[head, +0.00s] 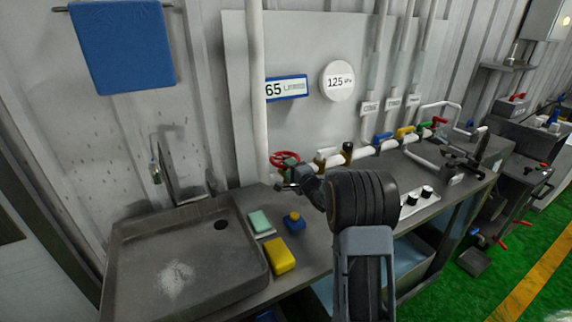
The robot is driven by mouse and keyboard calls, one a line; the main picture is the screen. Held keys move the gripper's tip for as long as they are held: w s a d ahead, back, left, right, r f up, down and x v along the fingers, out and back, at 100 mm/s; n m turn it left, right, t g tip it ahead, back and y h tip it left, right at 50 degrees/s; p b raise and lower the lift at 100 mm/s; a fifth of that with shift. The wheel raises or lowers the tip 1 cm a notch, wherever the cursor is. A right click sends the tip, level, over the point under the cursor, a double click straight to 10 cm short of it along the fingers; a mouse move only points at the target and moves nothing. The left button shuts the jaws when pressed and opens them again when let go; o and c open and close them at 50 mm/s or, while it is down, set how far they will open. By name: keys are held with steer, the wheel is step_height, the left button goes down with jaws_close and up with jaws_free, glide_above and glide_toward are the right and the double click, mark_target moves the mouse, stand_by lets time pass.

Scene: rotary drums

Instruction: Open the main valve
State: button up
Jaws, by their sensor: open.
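A red round handwheel (284,159), which looks like the main valve, sits on the pipework at the foot of the white vertical pipe, against the back panel. My gripper (287,183) is just below and in front of it, at the end of my dark arm, which reaches in from the bottom of the view. The jaws are small and partly merge with the valve body behind them, but they are open. I cannot tell whether they touch the wheel. The lower part of the valve is partly hidden by my gripper.
A grey sink (185,255) is on the left. A green sponge (260,221), a yellow block (280,256) and a blue bottle (294,221) stand on the counter. Blue (383,137), yellow (404,132) and green (424,126) valve handles line the pipe to the right. A round gauge reads 125 (338,81).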

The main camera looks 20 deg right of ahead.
steer(key=shift+x, duration=1.65)
steer(key=shift+p, duration=0.3)
jaws_close()
